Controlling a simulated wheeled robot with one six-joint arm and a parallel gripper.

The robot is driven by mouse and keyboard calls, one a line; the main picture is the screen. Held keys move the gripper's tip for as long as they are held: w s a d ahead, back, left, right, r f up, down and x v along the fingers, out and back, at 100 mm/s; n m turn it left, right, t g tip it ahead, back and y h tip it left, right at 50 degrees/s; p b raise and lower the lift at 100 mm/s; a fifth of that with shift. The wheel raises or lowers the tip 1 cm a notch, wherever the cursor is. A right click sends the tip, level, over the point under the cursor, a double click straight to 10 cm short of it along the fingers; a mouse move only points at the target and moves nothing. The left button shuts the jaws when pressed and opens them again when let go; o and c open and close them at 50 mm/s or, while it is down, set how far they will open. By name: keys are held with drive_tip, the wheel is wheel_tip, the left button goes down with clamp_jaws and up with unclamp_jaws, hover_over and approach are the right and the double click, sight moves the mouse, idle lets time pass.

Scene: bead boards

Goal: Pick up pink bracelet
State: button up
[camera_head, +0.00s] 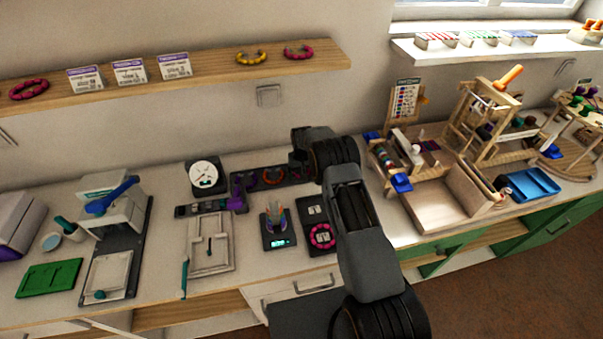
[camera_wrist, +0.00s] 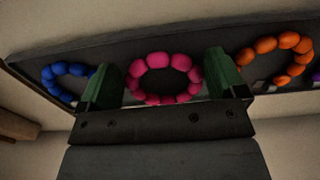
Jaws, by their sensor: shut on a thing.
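A pink bracelet (camera_wrist: 153,60) of round beads sits between the two green fingers of my gripper (camera_wrist: 162,74) in the wrist view, with a finger against each side. My gripper is shut on it. The bracelet is over a dark tray (camera_wrist: 208,47), and I cannot tell whether it still touches it.
A blue bracelet (camera_wrist: 50,86) and an orange bracelet (camera_wrist: 264,45) lie close beside my fingers on the tray. Another pink bracelet (camera_head: 321,236) lies on a dark board in front. A wooden shelf (camera_head: 210,69) hangs above. A wooden rig stands right.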

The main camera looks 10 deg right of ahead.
drive_tip(key=shift+r+b, duration=0.3)
drive_tip(key=shift+r, duration=0.05)
drive_tip(key=s+r+b, duration=0.4)
drive_tip(key=s+r, duration=0.7)
drive_tip(key=s, duration=0.3)
drive_tip(key=shift+r+b, duration=0.35)
drive_tip(key=shift+r, duration=0.05)
